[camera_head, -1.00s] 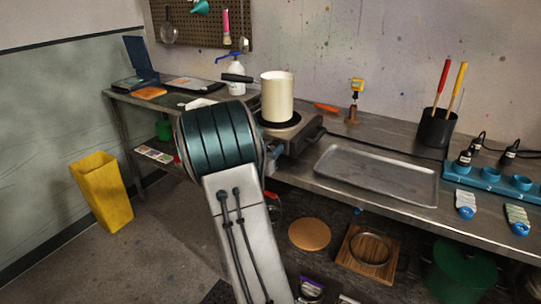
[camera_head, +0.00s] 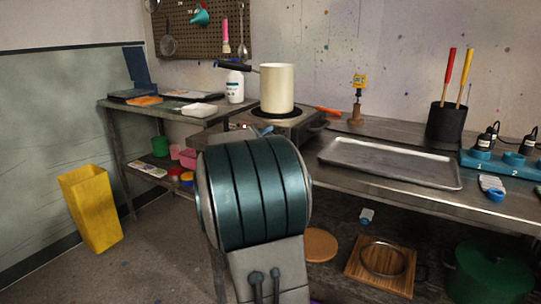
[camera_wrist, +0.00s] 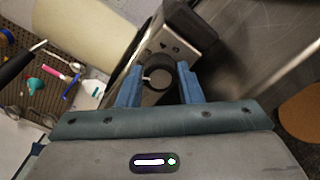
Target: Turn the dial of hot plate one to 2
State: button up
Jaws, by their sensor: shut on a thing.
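The hot plate (camera_head: 290,124) stands on the steel bench, with a cream pot (camera_head: 277,88) on its dark round top. In the wrist view its grey front panel (camera_wrist: 197,33) shows small dark marks beside the dial. The black round dial (camera_wrist: 158,74), with a pale pointer line at its left, sits between my two blue fingers. My gripper (camera_wrist: 159,84) is shut on the dial, one finger on each side. In the head view my arm hides the dial and most of my gripper. I cannot read the dial's setting.
A metal tray (camera_head: 391,163) lies on the bench right of the hot plate. A white bottle (camera_head: 235,84) and a white dish (camera_head: 200,110) stand to the left. A yellow bin (camera_head: 91,208) is on the floor at left. The pot's dark handle (camera_head: 233,65) points left.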

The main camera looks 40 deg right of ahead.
jog(key=shift+f+m+b, duration=0.15)
jog(key=shift+m+b, duration=0.95)
jog(key=shift+b, duration=0.45)
jog(key=o, duration=1)
jog(key=p+v, duration=0.2)
jog(key=v, duration=1.1)
jog(key=shift+s+a, duration=0.15)
jog(key=shift+a, duration=0.2)
